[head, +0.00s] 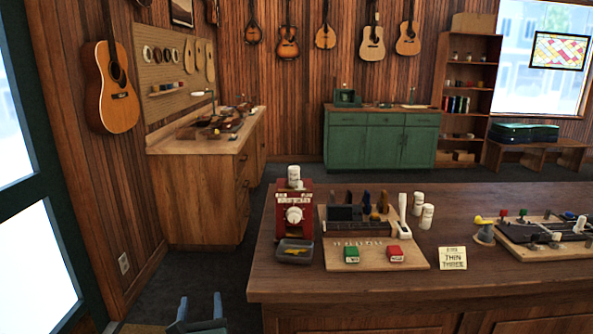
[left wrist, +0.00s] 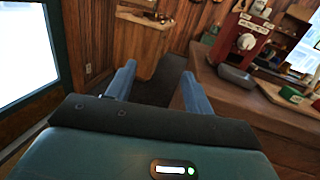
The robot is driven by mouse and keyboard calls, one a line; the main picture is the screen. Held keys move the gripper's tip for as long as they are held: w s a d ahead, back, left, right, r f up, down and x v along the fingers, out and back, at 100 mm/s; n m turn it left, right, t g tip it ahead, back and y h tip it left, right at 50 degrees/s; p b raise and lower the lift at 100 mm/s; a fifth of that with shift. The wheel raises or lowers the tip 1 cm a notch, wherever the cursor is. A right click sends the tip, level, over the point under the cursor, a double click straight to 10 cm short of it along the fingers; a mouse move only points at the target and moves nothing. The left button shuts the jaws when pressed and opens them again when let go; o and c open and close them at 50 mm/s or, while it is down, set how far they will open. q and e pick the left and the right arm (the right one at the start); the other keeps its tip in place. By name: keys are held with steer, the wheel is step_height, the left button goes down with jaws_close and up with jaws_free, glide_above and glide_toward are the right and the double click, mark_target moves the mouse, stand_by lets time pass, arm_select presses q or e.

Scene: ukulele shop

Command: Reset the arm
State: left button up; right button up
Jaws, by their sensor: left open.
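My left gripper (head: 201,306) shows at the bottom of the head view, low on the left in front of the wooden counter (head: 350,290). Its two blue fingers point up in the picture and stand apart with nothing between them. In the left wrist view the fingers of the left gripper (left wrist: 155,88) are spread and empty, with dark floor beyond them. The gripper is clear of the counter's left edge. My right gripper is in neither view.
The counter holds a red machine (head: 293,240), a grey tray (head: 294,252), a wooden tool board (head: 375,255), a "thin three" sign (head: 453,258) and a second board (head: 550,248). A wooden workbench (head: 195,195) stands at the back left. Dark floor lies open between them.

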arm_select(q)
steer(key=s+a+f+n+g+h, duration=0.1)
steer(key=s+a+f+n+g, duration=0.45)
steer(key=f, duration=0.55)
steer(key=s+f+n+g+h, duration=0.25)
steer(key=s+f+n, duration=0.25)
steer(key=s+n, duration=0.55)
steer(key=s+f+n+g+h, duration=0.1)
steer(key=s+f+n+h, duration=0.25)
steer(key=s+n, duration=0.7)
steer(key=d+n, duration=0.4)
steer(key=d, duration=0.6)
steer(key=shift+s+t, duration=0.3)
steer(key=shift+s, duration=0.15)
steer(key=shift+r, duration=0.1)
